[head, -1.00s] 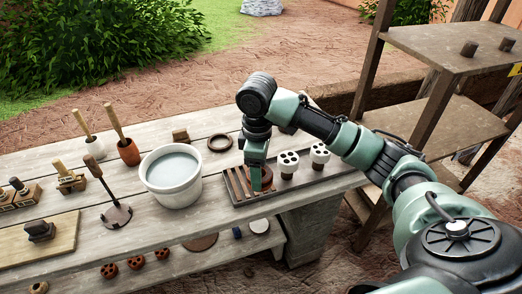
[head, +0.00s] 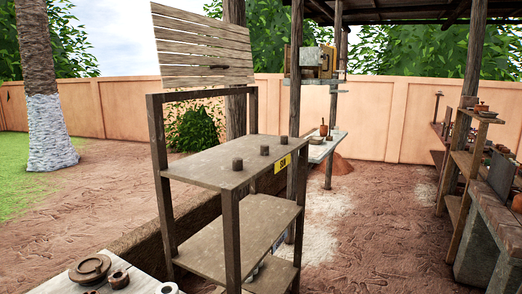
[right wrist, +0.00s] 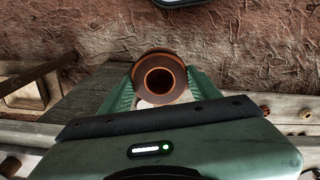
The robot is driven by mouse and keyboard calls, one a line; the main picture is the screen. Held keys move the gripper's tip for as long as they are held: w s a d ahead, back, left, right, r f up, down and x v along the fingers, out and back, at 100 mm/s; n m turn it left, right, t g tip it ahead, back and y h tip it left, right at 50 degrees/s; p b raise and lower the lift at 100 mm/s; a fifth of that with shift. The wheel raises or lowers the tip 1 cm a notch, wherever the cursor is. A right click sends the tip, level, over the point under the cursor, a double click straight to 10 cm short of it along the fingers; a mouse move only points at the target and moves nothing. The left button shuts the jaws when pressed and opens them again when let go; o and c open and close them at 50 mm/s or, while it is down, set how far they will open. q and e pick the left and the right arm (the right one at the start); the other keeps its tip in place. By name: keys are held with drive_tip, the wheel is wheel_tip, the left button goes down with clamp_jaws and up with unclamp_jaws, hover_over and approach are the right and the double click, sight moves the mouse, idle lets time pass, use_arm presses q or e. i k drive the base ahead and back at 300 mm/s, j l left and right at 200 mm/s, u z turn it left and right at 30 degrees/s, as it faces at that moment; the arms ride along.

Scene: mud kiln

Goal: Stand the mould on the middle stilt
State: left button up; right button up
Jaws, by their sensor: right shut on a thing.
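The mould (right wrist: 160,82), a round terracotta-brown piece with a dark hole in its middle, is between the fingers of my right gripper (right wrist: 162,92) in the right wrist view. The gripper is shut on it, and ground shows beyond. Three short dark stilts stand in a row on the top board of a wooden shelf in the head view. The middle stilt (head: 264,150) stands bare between the near stilt (head: 237,163) and the far stilt (head: 284,141). Neither gripper shows in the head view.
Brown round pieces (head: 90,268) lie on a bench at the lower left. Bare ground lies to the right.

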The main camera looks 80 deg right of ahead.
sight(265, 146)
drive_tip(key=k+l, duration=0.1)
drive_tip(key=l, duration=1.05)
drive_tip(key=k+l, duration=0.15)
drive_tip(key=l, duration=1)
drive_tip(key=k+l, duration=0.15)
drive_tip(key=l, duration=0.45)
